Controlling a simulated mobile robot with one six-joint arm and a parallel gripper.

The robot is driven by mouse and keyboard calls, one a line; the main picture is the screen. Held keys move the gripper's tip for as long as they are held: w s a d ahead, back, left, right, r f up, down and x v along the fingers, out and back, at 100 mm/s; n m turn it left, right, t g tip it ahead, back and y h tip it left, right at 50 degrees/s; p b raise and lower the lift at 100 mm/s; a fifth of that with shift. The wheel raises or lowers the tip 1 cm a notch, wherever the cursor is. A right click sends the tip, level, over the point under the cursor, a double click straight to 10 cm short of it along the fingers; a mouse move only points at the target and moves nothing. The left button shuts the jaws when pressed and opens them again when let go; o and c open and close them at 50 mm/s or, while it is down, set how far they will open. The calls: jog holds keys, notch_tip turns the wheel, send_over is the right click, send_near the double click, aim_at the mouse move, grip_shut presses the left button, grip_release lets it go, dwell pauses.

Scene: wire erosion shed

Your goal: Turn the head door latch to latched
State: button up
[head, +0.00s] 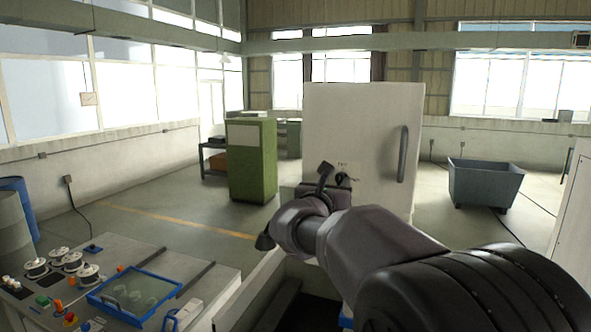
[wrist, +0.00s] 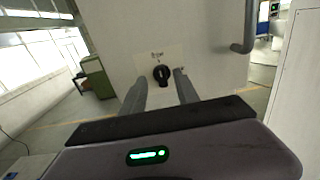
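The head door latch is a small black round knob (wrist: 161,74) on a pale label plate on the white door (wrist: 205,30). In the head view the knob (head: 343,178) is partly covered by my gripper and sits low on the door (head: 365,125). A light mark runs upright on the knob's face; the label's lettering is too small to read. My gripper (wrist: 159,80) is open, with its two fingers pointing at the door on either side of the knob. I cannot tell whether they touch it. My gripper (head: 334,177) also shows in the head view.
A dark vertical handle (head: 403,154) stands out on the door's right side. A green cabinet (head: 251,160) is to the left, a grey bin (head: 485,182) to the right. A bench with spools and a blue-framed tray (head: 139,293) is at lower left.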

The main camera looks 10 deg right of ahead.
aim_at(340, 176)
jog(key=p+x, duration=0.1)
jog(key=x, duration=0.4)
jog(key=shift+d, duration=0.1)
grip_shut()
